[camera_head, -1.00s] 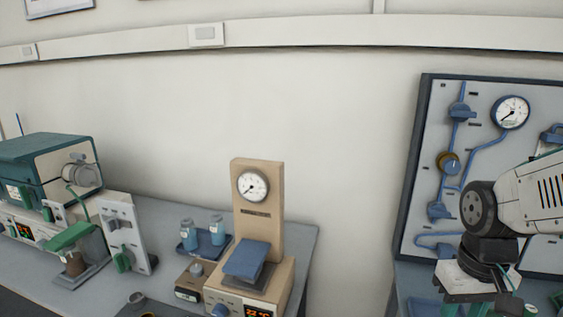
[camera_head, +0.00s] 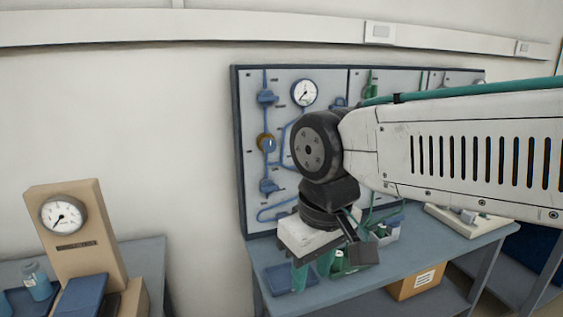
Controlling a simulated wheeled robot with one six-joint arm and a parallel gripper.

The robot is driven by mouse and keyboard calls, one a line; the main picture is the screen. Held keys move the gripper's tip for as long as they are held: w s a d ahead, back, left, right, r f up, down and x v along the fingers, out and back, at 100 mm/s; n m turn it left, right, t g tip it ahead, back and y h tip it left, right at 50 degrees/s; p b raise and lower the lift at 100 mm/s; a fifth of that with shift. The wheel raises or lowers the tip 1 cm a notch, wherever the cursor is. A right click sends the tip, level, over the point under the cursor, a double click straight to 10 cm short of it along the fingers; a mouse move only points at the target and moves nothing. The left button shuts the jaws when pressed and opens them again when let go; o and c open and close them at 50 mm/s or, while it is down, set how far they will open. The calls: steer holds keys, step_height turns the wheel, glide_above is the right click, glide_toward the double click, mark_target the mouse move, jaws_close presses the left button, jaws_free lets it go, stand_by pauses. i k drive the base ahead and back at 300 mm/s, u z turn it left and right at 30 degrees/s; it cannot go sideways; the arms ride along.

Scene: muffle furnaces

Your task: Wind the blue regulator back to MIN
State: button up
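The regulator's markings are too small to read. My gripper (camera_head: 318,268) hangs down from my wrist, in front of the panel and to the lower right of the regulator, apart from it. Its fingers are not clear against the green items behind, so its opening cannot be told. My arm hides the middle of the panel.
A bench (camera_head: 370,283) stands below the panel, with a blue mat (camera_head: 290,279) and a light tray (camera_head: 465,217) on it. A cardboard box (camera_head: 415,282) is under it. A beige gauge stand (camera_head: 75,235) is at lower left, with a gap between the benches.

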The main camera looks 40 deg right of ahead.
mark_target(269, 145)
steer(key=z, duration=0.55)
steer(key=i, duration=0.4)
steer(key=u, duration=1.05)
